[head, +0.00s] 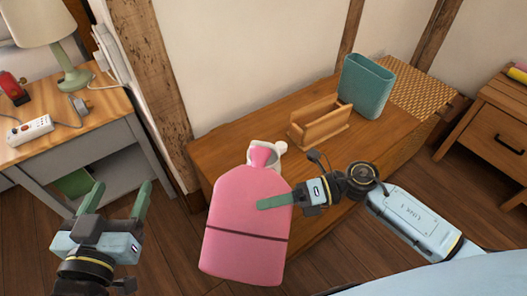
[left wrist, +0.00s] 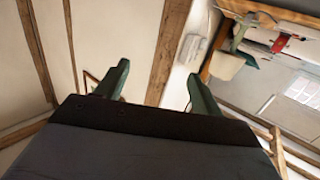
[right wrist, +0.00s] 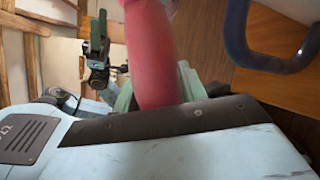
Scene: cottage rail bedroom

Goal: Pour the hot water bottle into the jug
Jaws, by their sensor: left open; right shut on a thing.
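The pink hot water bottle (head: 242,235) hangs in front of the bench, nearly upright, with its neck up. My right gripper (head: 268,203) is shut on its right side, with one green finger across the front face. The bottle also shows between the fingers in the right wrist view (right wrist: 150,55). A whitish jug (head: 281,148) seems to stand on the bench behind the bottle's neck; most of it is hidden. My left gripper (head: 120,196) is open and empty, left of the bottle and apart from it. Its two fingers also show in the left wrist view (left wrist: 155,90).
The wooden bench (head: 222,147) carries a wooden letter rack (head: 320,127), a teal bin (head: 366,87) and a woven mat (head: 420,95). A grey side table (head: 85,119) with a lamp (head: 65,62) and power strip (head: 30,129) stands left. A nightstand (head: 490,125) stands right.

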